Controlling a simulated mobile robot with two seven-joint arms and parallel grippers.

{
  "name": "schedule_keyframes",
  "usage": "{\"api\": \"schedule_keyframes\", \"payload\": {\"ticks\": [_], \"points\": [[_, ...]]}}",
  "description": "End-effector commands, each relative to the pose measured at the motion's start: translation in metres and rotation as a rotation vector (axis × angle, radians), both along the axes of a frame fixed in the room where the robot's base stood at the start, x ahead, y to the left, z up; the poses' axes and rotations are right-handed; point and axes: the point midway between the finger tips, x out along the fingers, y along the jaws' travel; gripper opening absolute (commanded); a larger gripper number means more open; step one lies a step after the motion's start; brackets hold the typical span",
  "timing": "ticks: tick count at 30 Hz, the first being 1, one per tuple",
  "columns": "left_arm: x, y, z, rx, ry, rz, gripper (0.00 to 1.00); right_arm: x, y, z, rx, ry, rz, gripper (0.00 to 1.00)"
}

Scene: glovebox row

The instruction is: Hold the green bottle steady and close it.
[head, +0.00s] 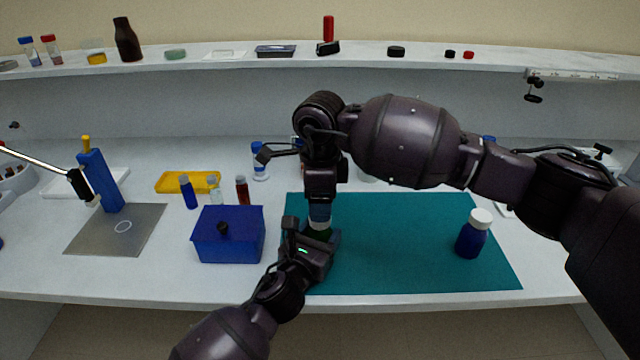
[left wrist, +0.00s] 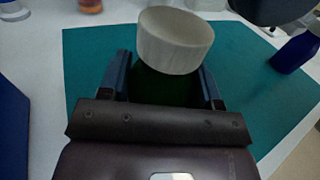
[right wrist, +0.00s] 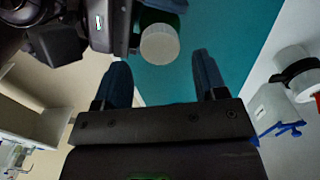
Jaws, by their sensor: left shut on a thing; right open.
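The green bottle (head: 318,235) stands near the left end of the teal mat. My left gripper (head: 311,244) is shut around its body; in the left wrist view the fingers lie on both sides of the dark green body (left wrist: 160,88). A white ribbed cap (left wrist: 176,42) sits at the bottle's top; I cannot tell how tight it is. My right gripper (head: 320,208) is open and points down just above the cap. In the right wrist view the cap (right wrist: 159,45) lies just beyond the gap between the open fingertips (right wrist: 161,72), apart from them.
A blue bottle with a white cap (head: 472,238) stands on the mat's right side (head: 410,270). A blue box (head: 228,240) stands close left of my left gripper. Small vials and a yellow tray (head: 180,183) lie behind it. The mat's middle is clear.

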Motion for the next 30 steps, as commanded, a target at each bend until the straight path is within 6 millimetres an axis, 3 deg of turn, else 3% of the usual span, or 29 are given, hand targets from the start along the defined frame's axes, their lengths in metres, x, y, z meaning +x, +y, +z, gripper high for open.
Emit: {"api": "schedule_keyframes", "payload": {"ticks": [9,21,30], "points": [[0.000,0.000,0.000,0.000,0.000,0.000,0.00,0.000,0.000,-0.034,0.000,0.001,-0.001,0.65],[0.000,0.000,0.000,0.000,0.000,0.000,0.00,0.000,0.000,-0.039,0.000,-0.001,0.000,0.65],[0.000,0.000,0.000,0.000,0.000,0.000,0.00,0.000,0.000,-0.039,0.000,-0.001,0.000,0.21]]}}
